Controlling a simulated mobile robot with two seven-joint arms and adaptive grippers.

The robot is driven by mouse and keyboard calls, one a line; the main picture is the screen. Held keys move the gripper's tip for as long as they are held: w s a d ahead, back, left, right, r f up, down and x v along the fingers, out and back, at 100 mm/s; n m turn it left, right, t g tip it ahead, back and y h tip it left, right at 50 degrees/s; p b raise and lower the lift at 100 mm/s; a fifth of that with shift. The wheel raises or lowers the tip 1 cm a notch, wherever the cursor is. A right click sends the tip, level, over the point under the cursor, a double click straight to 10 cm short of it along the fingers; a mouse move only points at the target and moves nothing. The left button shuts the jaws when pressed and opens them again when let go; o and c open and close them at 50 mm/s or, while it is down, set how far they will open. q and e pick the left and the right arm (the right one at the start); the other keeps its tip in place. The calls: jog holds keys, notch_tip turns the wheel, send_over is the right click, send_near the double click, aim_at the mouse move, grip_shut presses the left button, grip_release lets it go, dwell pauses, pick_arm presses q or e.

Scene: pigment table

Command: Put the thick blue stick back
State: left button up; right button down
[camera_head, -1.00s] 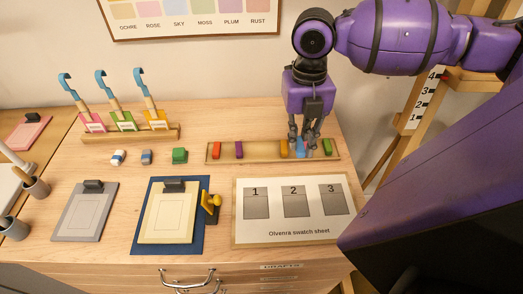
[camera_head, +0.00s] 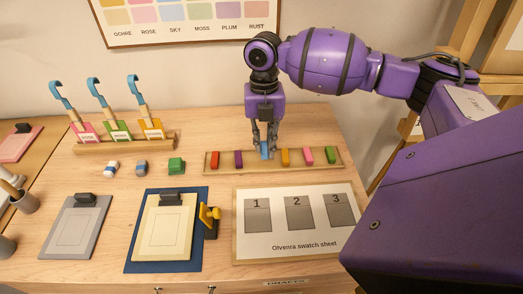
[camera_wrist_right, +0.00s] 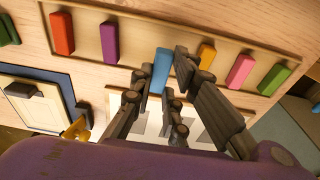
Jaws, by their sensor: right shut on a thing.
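The blue stick (camera_head: 265,151) is held between the fingers of my right gripper (camera_head: 264,145), which points down over the long wooden tray (camera_head: 224,171). The gripper is over the gap between the purple stick (camera_head: 238,159) and the orange stick (camera_head: 285,157). In the right wrist view the blue stick (camera_wrist_right: 160,70) stands between the two fingertips, in line with that gap. I cannot tell whether its lower end touches the tray. My left gripper is in neither view.
The tray also holds a red stick (camera_head: 214,160), a pink stick (camera_head: 308,156) and a green stick (camera_head: 331,155). A green block (camera_head: 176,166) stands left of the tray. The swatch sheet (camera_head: 295,247) lies in front. A rack (camera_head: 85,149) holds several hooked tools.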

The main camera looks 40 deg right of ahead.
aim_at(262, 145)
jog(key=shift+w+a+f, duration=0.1)
jog(key=shift+w+f, duration=0.15)
jog(key=shift+f, duration=0.1)
jog(key=shift+w+f, duration=0.1)
jog(key=shift+f, duration=1.45)
jog(key=c, duration=1.7)
grip_release()
jog(key=r, duration=0.8)
jog(key=w+r, duration=0.1)
jog(key=r, duration=0.3)
jog(key=shift+w+d, duration=0.1)
jog(key=shift+d, duration=0.25)
